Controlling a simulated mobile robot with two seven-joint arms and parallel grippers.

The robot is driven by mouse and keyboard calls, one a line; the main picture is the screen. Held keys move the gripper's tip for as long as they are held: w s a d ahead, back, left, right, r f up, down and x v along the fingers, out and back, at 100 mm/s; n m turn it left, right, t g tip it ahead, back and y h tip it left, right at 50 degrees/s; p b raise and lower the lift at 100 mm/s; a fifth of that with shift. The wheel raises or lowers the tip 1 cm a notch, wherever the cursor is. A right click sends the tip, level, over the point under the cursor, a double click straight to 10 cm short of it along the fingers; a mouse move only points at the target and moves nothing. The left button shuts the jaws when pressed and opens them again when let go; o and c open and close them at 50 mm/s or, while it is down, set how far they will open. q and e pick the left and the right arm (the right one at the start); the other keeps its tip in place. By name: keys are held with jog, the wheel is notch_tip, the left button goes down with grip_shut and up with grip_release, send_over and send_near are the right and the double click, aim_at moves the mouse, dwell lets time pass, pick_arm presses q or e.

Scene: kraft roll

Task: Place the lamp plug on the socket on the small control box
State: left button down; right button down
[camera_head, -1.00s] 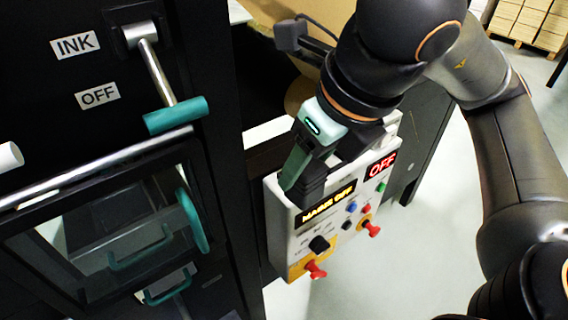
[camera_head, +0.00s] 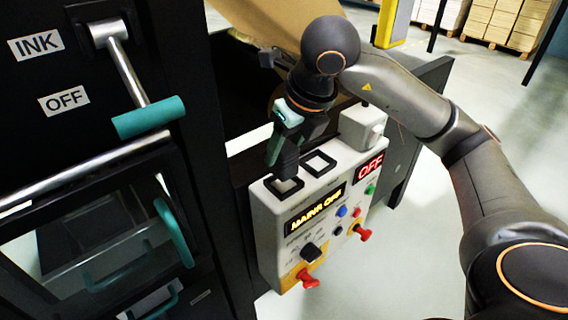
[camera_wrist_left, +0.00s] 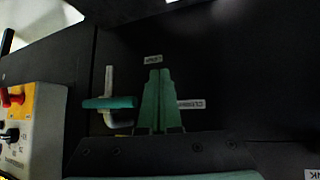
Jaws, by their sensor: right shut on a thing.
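The small control box (camera_head: 268,235) is a pale grey panel box with a lit "MAINS OFF" strip, a red "OFF" display, buttons and red knobs. Its top face has two dark square outlines, a near left one and a middle one (camera_head: 318,163). My right gripper (camera_head: 284,158) points down over the near left square. It is shut on a dark block, which I take to be the lamp plug, largely hidden by the fingers. I cannot tell whether it touches the box. My left gripper (camera_wrist_left: 158,100) shows in the left wrist view, its teal fingers together with nothing visible between them.
A pale block (camera_head: 364,122) stands at the right end of the box's top. The black machine on the left carries a lever with a teal grip (camera_head: 148,117), a steel rail and a window with teal handles. Pale open floor (camera_head: 420,230) lies right of the box.

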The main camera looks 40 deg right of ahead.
aim_at(284, 164)
jog(key=shift+w+d+f, duration=0.15)
jog(key=shift+w+f, duration=0.1)
jog(key=shift+f, duration=0.15)
notch_tip(284, 164, down, 3)
jog(key=shift+w+d+f, duration=0.1)
jog(key=shift+w+f, duration=0.05)
jog(key=shift+f, duration=0.05)
jog(key=shift+f, duration=0.25)
jog(key=shift+c, duration=1.4)
grip_release()
jog(key=shift+r, duration=0.1)
